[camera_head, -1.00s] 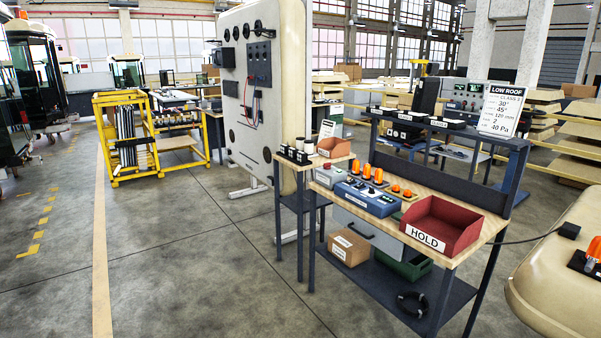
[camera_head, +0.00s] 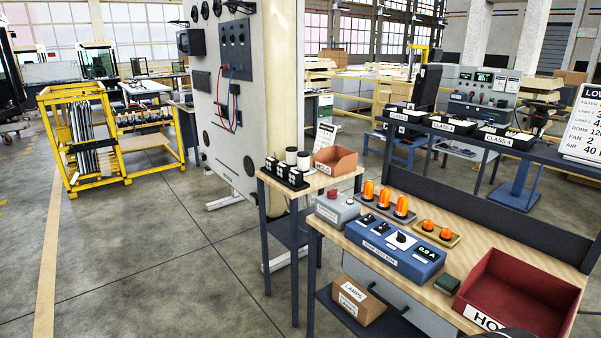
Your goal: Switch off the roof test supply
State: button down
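No label in view clearly reads roof test supply. A blue test box (camera_head: 393,244) sits on the wooden bench top, with black switches, a white dial and a small green readout in amps; its front label seems to read dome test box. A small grey box with a red button (camera_head: 338,208) stands to its left; its label is too small to read. A grey instrument console (camera_head: 482,93) with lit green displays stands farther back. My gripper is not seen. A dark curved shape cuts the bottom edge at right; I cannot tell what it is.
Orange beacons (camera_head: 384,198) stand behind the blue box. A red hold bin (camera_head: 520,297) lies at right and a small green block (camera_head: 447,283) beside it. A side table (camera_head: 292,187) and a cream upright panel (camera_head: 236,100) stand left. The floor (camera_head: 130,270) at left is clear.

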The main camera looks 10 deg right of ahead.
aim_at(332, 194)
jog(key=i, duration=2.25)
jog(key=i+z, duration=0.1)
jog(key=i, duration=0.4)
jog(key=z, duration=0.2)
